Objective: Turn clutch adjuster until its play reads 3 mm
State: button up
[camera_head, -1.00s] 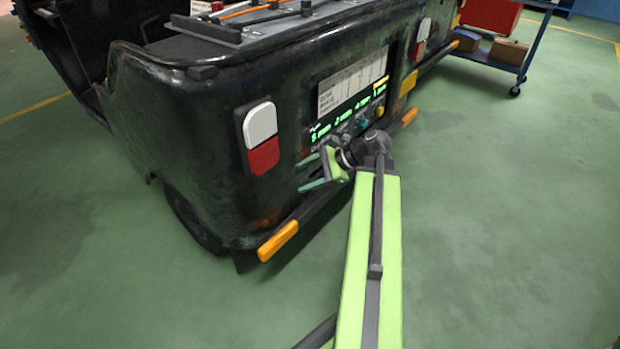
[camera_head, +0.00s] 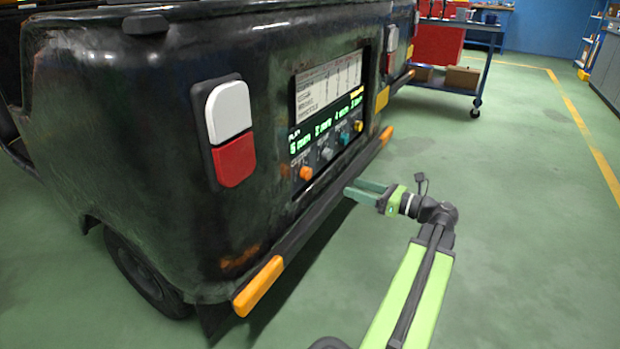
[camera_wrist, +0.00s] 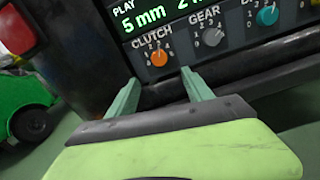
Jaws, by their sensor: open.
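The clutch adjuster is an orange knob (camera_head: 306,173) at the left end of the panel's row of knobs. It also shows in the wrist view (camera_wrist: 159,57), under the label CLUTCH, with small numbers around it. The green play readout (camera_wrist: 145,19) above it reads 5 mm. My gripper (camera_head: 352,187) is open and empty, below and to the right of the knob in the head view. In the wrist view its two green fingers (camera_wrist: 162,82) are spread, with the knob just beyond and between their tips. They look clear of it.
A grey GEAR knob (camera_wrist: 213,36) and a teal knob (camera_wrist: 267,15) sit right of the clutch knob. A yellow knob (camera_head: 358,126) ends the row. The dark bumper ledge (camera_head: 310,223) runs below the panel. Open green floor lies to the right.

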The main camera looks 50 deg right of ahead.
aim_at(309, 174)
jog(key=x, duration=1.4)
jog(key=shift+w+a, duration=0.25)
jog(key=shift+w, duration=0.1)
grip_shut()
